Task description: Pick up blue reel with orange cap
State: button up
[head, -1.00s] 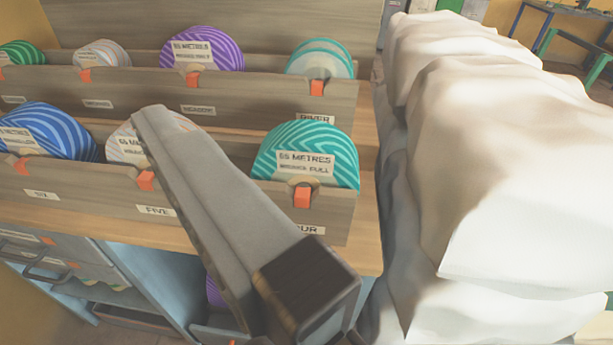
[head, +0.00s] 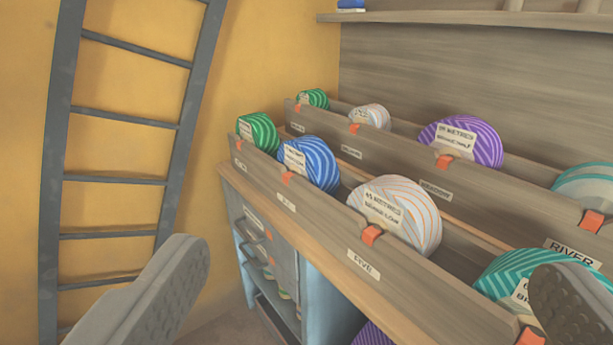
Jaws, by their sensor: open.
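The blue reel (head: 316,163) has pale stripes and a cream label. It stands upright in the front wooden rack (head: 318,217), between a green reel (head: 262,131) and a white reel with orange stripes (head: 408,213). A small orange piece (head: 287,176) shows at the rack's front edge below the blue reel; I cannot tell if it is part of the reel. My gripper (head: 370,268) is open and empty, with its fingers wide apart at the lower left and lower right. The blue reel lies farther off, between the fingers in the picture, touched by neither.
A back rack holds a purple reel (head: 462,141), a white reel (head: 371,117) and others. A teal reel (head: 505,272) is partly hidden by my right finger. A grey ladder (head: 60,150) stands against the yellow wall at left. Space above the racks is clear.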

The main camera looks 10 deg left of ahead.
aim_at(309, 156)
jog(key=i+j, duration=0.2)
jog(key=i, duration=0.25)
jog(key=i+j, duration=0.25)
jog(key=i, duration=0.2)
